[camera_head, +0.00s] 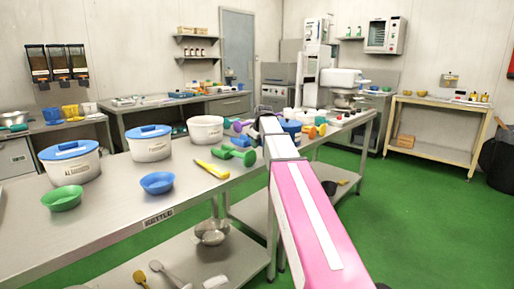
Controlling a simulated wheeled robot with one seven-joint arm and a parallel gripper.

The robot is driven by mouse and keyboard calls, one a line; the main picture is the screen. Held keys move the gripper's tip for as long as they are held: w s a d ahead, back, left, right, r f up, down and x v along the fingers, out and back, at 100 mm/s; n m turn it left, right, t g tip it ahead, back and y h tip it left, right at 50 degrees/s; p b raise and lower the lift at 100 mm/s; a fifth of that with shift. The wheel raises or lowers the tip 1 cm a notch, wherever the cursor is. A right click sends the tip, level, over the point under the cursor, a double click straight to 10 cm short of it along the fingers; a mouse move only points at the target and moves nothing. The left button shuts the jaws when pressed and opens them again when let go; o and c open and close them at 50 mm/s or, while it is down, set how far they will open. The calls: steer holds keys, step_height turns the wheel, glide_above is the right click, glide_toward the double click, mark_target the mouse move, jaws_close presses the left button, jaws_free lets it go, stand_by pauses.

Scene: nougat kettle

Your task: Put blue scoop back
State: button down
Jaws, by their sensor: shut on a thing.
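My gripper (264,113) is at the far end of my pink and white arm, over the right part of the long steel table (112,205). It is small here and partly hidden by my wrist. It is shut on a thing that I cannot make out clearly. A blue shape (291,126) shows just right of my wrist; I cannot tell whether it is the blue scoop or a lid. A yellow scoop (212,169) and green scoops (240,153) lie on the table left of my arm. A purple utensil (238,125) lies behind them.
Two white tubs with blue lids (68,149) (150,131) and an open white tub (205,130) stand along the table. A green bowl (65,198) and a blue bowl (157,183) sit at its front. Orange-ended utensils (320,128) crowd the right of my wrist.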

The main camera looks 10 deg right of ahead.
steer(key=shift+f, duration=0.9)
steer(key=c, duration=0.9)
jaws_free()
steer(key=shift+f, duration=0.1)
steer(key=v, duration=1.2)
